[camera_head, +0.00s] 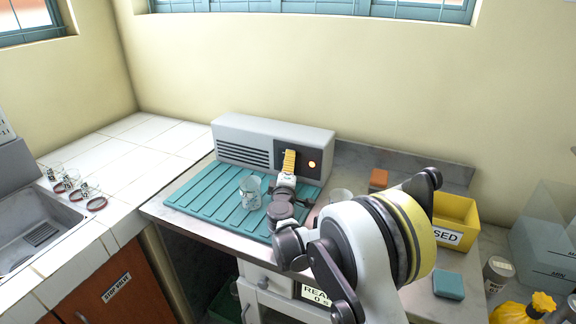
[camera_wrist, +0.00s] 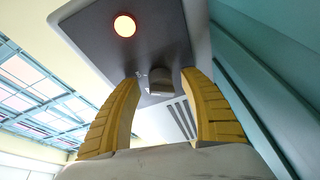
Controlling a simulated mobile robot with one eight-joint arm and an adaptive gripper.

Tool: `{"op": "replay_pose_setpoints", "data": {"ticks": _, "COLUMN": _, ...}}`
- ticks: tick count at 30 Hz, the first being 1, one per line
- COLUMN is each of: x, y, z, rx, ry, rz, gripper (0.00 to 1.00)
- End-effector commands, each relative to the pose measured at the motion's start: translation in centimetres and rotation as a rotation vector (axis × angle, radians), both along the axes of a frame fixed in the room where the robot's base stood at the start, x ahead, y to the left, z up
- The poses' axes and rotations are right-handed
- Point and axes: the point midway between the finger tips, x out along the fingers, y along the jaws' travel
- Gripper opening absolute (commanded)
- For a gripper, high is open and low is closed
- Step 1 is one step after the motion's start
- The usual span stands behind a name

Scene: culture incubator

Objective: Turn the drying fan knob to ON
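The drying fan is a pale grey box (camera_head: 240,130) with dark side vents, at the back of the counter. Its dark front panel (camera_wrist: 95,30) carries a round glowing orange-white lamp (camera_wrist: 124,26), also seen in the head view (camera_head: 312,164). The small grey knob (camera_wrist: 160,82) sticks out of the panel below the lamp in the wrist view. My gripper (camera_wrist: 160,74) has its two yellow fingers apart, one on each side of the knob, with a narrow gap visible on both sides. In the head view my gripper (camera_head: 289,160) hides the knob, whose setting I cannot read.
A teal ribbed drying mat (camera_head: 205,195) lies before the fan, with a glass beaker (camera_head: 250,192) on it close to my arm. Another glass (camera_head: 340,195) stands right. A yellow bin (camera_head: 455,215) and orange block (camera_head: 378,179) are further right. A sink (camera_head: 40,235) is left.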

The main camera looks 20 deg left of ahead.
Motion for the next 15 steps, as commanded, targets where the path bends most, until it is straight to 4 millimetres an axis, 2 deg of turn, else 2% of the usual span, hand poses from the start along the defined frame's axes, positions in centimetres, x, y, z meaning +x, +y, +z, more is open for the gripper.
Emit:
{"op": "replay_pose_setpoints", "data": {"ticks": 9, "x": -0.2, "y": -0.1, "z": -0.1, "rx": 0.000, "ry": 0.000, "rz": -0.001, "gripper": 0.51}}
{"op": "replay_pose_setpoints", "data": {"ticks": 11, "x": -0.7, "y": -0.2, "z": -0.1, "rx": 0.000, "ry": 0.000, "rz": -0.001, "gripper": 0.51}}
{"op": "replay_pose_setpoints", "data": {"ticks": 15, "x": -3.2, "y": -0.8, "z": -0.1, "rx": 0.000, "ry": 0.001, "rz": 0.001, "gripper": 0.51}}
